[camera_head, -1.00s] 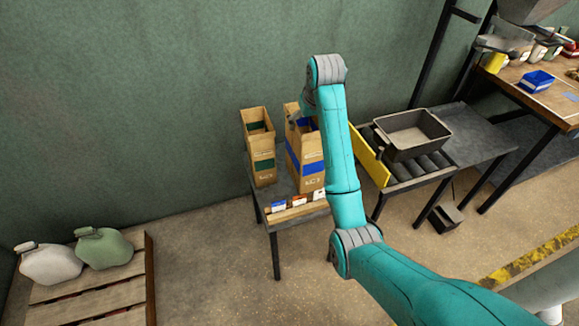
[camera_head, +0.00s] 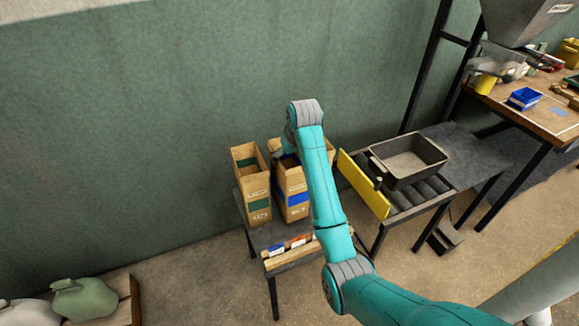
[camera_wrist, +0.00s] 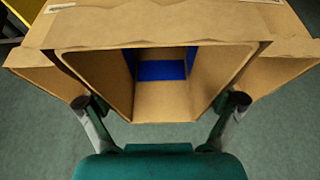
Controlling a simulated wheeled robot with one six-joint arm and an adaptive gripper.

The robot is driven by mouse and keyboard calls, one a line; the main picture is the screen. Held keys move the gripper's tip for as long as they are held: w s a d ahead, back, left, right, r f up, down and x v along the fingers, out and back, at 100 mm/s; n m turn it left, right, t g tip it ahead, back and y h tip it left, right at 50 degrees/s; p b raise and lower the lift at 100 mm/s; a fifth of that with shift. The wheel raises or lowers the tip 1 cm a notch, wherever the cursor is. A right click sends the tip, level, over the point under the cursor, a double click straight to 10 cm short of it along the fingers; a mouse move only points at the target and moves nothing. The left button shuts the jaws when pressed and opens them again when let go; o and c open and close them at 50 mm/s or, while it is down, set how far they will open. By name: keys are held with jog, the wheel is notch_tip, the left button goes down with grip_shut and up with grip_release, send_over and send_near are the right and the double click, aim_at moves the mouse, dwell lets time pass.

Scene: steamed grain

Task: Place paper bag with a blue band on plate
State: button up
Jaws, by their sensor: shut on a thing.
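The paper bag with a blue band (camera_head: 292,187) is at the grey table beside a similar bag with a green band. Whether its base rests on the table I cannot tell. My gripper (camera_head: 288,152) is shut on its upper part; the arm partly hides it. In the wrist view my gripper (camera_wrist: 160,108) has a finger on either side of an open bag (camera_wrist: 160,35), with blue showing inside. I cannot pick out a plate in either view; the arm covers part of the table.
The bag with a green band (camera_head: 252,190) stands close on the left. Small labelled blocks (camera_head: 298,241) sit along the table's front edge. To the right are a yellow panel (camera_head: 362,184) and a dark tray (camera_head: 432,160) above rollers.

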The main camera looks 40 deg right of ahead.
jog(key=shift+f, duration=1.95)
jog(key=o, duration=1.3)
jog(key=shift+c, duration=0.2)
